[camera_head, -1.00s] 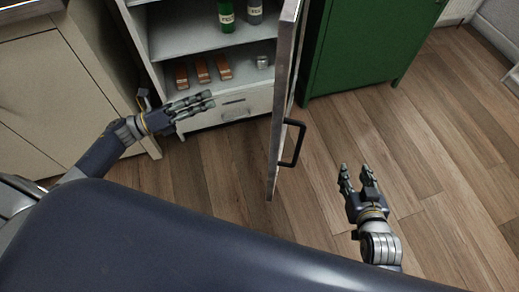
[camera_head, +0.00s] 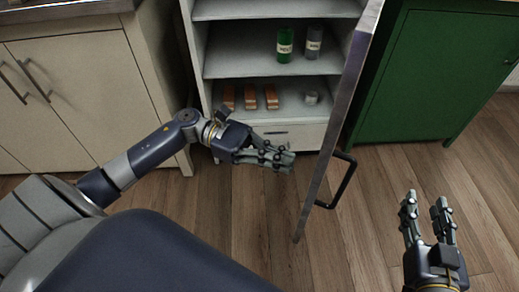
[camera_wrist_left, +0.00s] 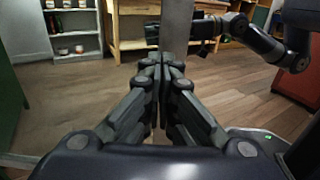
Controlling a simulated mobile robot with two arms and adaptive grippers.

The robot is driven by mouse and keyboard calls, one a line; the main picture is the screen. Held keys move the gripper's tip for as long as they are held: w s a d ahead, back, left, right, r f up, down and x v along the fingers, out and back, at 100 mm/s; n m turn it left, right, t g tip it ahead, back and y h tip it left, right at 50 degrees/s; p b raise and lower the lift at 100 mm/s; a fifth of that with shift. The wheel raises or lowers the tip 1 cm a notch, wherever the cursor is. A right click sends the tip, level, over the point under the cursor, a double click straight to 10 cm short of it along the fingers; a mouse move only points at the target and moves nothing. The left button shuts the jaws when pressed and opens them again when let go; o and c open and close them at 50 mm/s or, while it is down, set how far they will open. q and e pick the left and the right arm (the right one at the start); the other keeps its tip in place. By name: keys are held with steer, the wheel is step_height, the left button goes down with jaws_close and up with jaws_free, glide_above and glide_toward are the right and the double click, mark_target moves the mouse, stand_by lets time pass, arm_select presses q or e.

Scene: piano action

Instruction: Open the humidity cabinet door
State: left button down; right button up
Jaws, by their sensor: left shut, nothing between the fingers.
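The humidity cabinet (camera_head: 200,70) stands at the back, its shelves exposed. Its door (camera_head: 338,120) is swung open and seen nearly edge-on, with the black handle (camera_head: 345,182) on the right, outer side. My left gripper (camera_head: 288,160) is shut and empty, in front of the cabinet and left of the door's inner side. In the left wrist view its fingers (camera_wrist_left: 162,62) meet, with a grey upright panel (camera_wrist_left: 176,28), likely the door, behind them. I cannot tell whether they touch it. My right gripper (camera_head: 426,205) is open and empty, right of the handle and apart from it.
Green and grey bottles (camera_head: 285,45), several brown blocks (camera_head: 250,97) and a small grey jar (camera_head: 311,97) are on the shelves. A beige cupboard (camera_head: 90,90) stands left, a green cabinet (camera_head: 430,70) right. The wooden floor (camera_head: 240,215) around the door is clear.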

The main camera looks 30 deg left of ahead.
arm_select(q)
steer(key=shift+w+d, duration=0.2)
steer(key=shift+d, duration=2.05)
arm_select(e)
steer(key=shift+w+r, duration=0.1)
steer(key=shift+r, duration=0.25)
steer(key=shift+a, duration=0.1)
